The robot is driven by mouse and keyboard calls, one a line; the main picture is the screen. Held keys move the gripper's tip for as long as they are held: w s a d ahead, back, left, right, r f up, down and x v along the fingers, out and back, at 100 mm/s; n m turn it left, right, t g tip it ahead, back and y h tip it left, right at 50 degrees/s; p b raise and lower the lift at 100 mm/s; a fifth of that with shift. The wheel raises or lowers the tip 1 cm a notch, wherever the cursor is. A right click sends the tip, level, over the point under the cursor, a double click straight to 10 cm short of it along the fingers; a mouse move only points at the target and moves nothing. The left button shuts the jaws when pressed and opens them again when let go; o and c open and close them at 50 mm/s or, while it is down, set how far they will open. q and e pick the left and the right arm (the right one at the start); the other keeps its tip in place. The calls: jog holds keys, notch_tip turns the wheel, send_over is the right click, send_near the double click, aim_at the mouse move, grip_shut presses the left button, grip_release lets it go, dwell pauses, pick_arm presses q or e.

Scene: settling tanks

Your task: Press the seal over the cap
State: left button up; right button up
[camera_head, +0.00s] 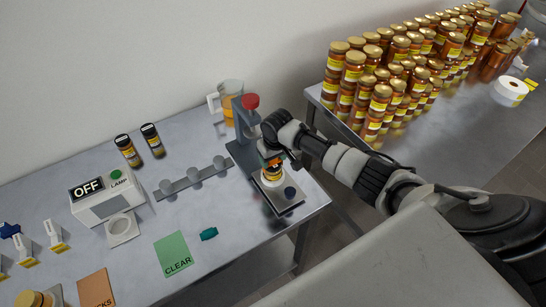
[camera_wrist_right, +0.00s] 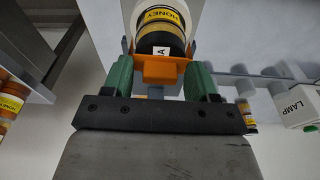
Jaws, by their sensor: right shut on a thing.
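A small honey jar (camera_head: 272,176) stands on the base plate of a grey stand (camera_head: 246,122) with a red knob (camera_head: 250,101). In the right wrist view the jar (camera_wrist_right: 160,22) shows a yellow HONEY label, a dark band and a white tag with an "A". My right gripper (camera_head: 271,160) is at the jar's top, under the stand's head. In the wrist view its green fingers (camera_wrist_right: 160,85) are shut on an orange piece (camera_wrist_right: 160,70) against the jar. The cap and any seal on it cannot be made out. My left gripper is out of view.
A lamp box (camera_head: 105,198) reading OFF, two dark-capped jars (camera_head: 139,146), a rail of grey cups (camera_head: 194,178), a green CLEAR card (camera_head: 173,254) and a teal piece (camera_head: 208,234) lie left. Stacked honey jars (camera_head: 372,90) fill the right table.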

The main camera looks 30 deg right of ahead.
jog(key=shift+r+p, duration=0.95)
jog(key=shift+r, duration=2.05)
